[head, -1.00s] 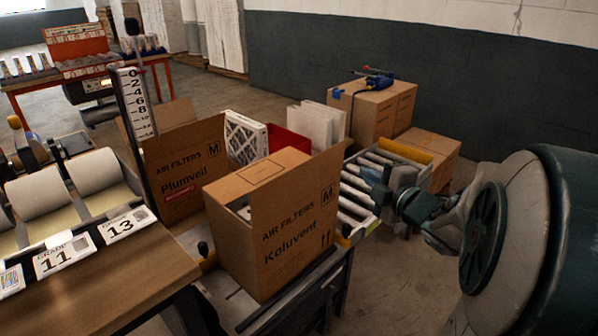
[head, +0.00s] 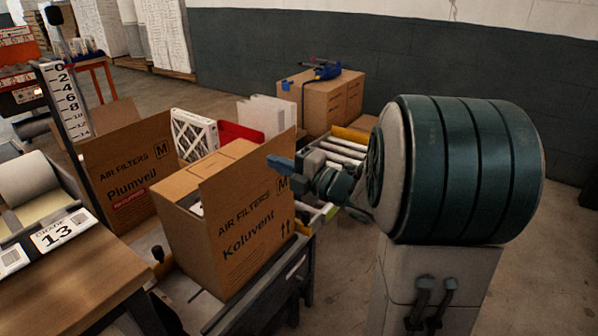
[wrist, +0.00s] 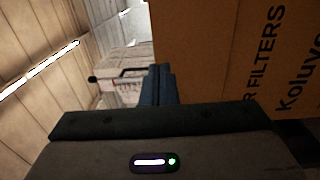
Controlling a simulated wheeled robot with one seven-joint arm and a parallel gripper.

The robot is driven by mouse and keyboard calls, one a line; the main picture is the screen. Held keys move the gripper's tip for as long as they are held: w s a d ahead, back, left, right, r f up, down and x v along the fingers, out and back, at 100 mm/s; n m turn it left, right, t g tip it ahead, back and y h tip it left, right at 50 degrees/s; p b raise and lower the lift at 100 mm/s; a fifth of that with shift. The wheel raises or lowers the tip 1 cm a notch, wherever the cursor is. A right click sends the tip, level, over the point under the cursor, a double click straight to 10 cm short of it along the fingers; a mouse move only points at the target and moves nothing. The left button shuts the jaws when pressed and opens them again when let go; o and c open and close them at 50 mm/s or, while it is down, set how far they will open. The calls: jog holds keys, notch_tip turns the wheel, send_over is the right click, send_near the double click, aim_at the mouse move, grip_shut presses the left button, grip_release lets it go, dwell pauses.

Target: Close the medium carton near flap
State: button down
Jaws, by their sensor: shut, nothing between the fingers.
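The Koluvent carton (head: 240,240), marked M, stands in front of me. Its near flap (head: 235,183) stands upright above the rim, printed side toward me. Another top flap (head: 207,166) lies folded over at the far side, and a dark gap shows beside the near flap. My gripper (head: 276,163) is shut and empty, at the flap's upper right on its printed outer side. In the wrist view the shut fingers (wrist: 158,84) are just left of the printed cardboard (wrist: 225,55). I cannot tell whether they touch it.
The Plumveil carton (head: 130,175), also marked M, stands open to the left. A white framed filter (head: 193,135) and a red bin (head: 238,132) are behind. A roller conveyor (head: 335,150) lies behind my gripper. A wooden table (head: 75,270) is at the near left.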

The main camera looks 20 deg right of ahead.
aim_at(254, 153)
jog(key=shift+x, duration=2.05)
jog(key=shift+r, duration=0.1)
